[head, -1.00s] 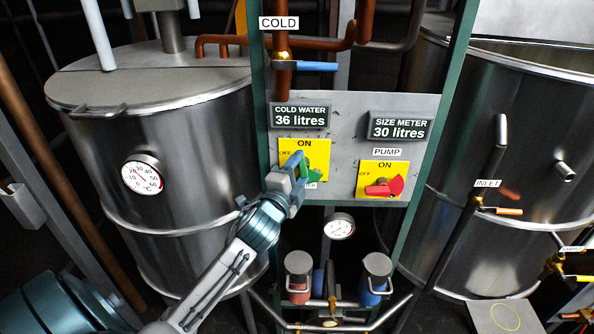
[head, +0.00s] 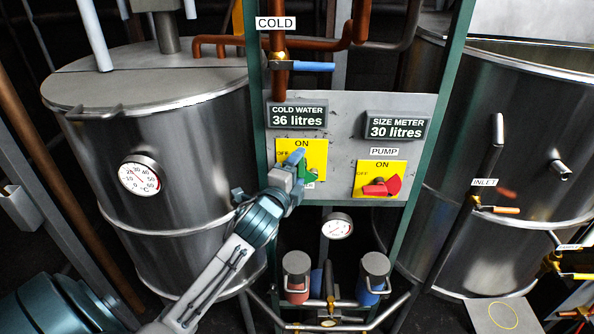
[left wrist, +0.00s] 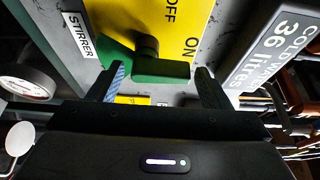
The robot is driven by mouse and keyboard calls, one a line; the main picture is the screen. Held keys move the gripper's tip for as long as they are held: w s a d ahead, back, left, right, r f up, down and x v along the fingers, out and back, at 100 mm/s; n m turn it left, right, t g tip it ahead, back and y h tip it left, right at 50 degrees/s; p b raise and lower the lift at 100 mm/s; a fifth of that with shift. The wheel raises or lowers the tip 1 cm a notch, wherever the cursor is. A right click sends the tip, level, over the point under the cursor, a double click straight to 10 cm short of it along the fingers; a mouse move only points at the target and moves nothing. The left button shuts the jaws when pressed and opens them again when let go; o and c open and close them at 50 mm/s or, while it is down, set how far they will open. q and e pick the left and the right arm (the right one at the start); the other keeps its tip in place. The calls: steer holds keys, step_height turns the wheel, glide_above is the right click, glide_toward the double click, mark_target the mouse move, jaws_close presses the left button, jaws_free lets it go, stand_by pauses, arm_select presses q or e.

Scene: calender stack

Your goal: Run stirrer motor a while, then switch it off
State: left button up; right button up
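The stirrer switch is a yellow plate (head: 316,149) marked ON and OFF with a green rotary handle (head: 311,174), on the grey panel. The fingers partly cover it, so its exact setting is hard to read. My left gripper (head: 295,168) is at this switch. In the left wrist view, its two fingers (left wrist: 162,84) stand apart, one toward each end of the green handle (left wrist: 150,68); I see no clear grip on it. The STIRRER label (left wrist: 80,35) shows there too. My right gripper is not in view.
The pump switch (head: 380,180), with a red handle, sits to the right on the same panel. Above are displays reading 36 litres (head: 297,116) and 30 litres (head: 396,127). A steel tank with a dial thermometer (head: 139,175) stands left, another tank (head: 515,150) right.

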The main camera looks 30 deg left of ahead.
arm_select(q)
steer(key=shift+o, duration=0.4)
steer(key=shift+s+f, duration=0.1)
steer(key=shift+s, duration=0.2)
steer(key=s+d+b, duration=0.1)
steer(key=s+b, duration=0.2)
steer(key=s, duration=0.7)
steer(key=shift+d, duration=0.4)
stand_by(5.9)
